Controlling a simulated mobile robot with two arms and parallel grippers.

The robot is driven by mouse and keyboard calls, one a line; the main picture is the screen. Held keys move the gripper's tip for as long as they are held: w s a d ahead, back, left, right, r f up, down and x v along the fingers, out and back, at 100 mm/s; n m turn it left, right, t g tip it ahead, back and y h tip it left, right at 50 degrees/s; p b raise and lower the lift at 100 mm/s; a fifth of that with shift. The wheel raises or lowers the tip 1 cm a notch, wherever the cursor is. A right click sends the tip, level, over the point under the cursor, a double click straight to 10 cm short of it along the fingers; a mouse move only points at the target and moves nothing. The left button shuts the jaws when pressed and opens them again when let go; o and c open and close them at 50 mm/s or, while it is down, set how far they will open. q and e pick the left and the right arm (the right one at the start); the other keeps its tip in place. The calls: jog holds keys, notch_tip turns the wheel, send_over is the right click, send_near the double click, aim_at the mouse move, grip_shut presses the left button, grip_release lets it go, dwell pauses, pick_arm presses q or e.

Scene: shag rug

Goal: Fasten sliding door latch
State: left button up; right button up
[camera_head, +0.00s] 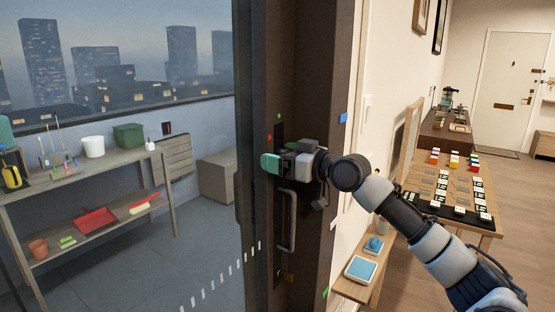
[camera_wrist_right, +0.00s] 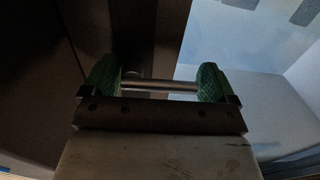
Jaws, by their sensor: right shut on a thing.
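The sliding door has a dark frame (camera_head: 315,80) with a glass pane beside it. My right gripper (camera_head: 272,163) is at the latch area on this frame, reaching in from the right. In the right wrist view, its two green fingertips (camera_wrist_right: 158,82) stand on either side of a silver latch lever (camera_wrist_right: 160,86), shut on it. In the head view the gripper hides the lever. A green dot (camera_head: 279,115) and a red dot (camera_head: 269,137) mark the frame just above. A grey pull handle (camera_head: 291,220) is below the gripper. My left gripper is out of view.
Behind the glass, a shelf (camera_head: 90,175) holds a white pot, a green box and a red dustpan. At right, a wooden table (camera_head: 480,241) carries tiles and colored blocks. A small ledge (camera_head: 349,287) with a blue-topped box is near my forearm.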

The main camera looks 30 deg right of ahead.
jog(key=o, duration=0.7)
jog(key=shift+s, duration=0.1)
jog(key=shift+s+d, duration=0.15)
jog(key=shift+s, duration=0.05)
jog(key=b+v, duration=0.2)
jog(key=v, duration=0.1)
jog(key=b+v, duration=0.2)
jog(key=v, duration=0.1)
jog(key=b+v, duration=0.2)
jog(key=v, duration=0.1)
jog(key=shift+s+r, duration=0.25)
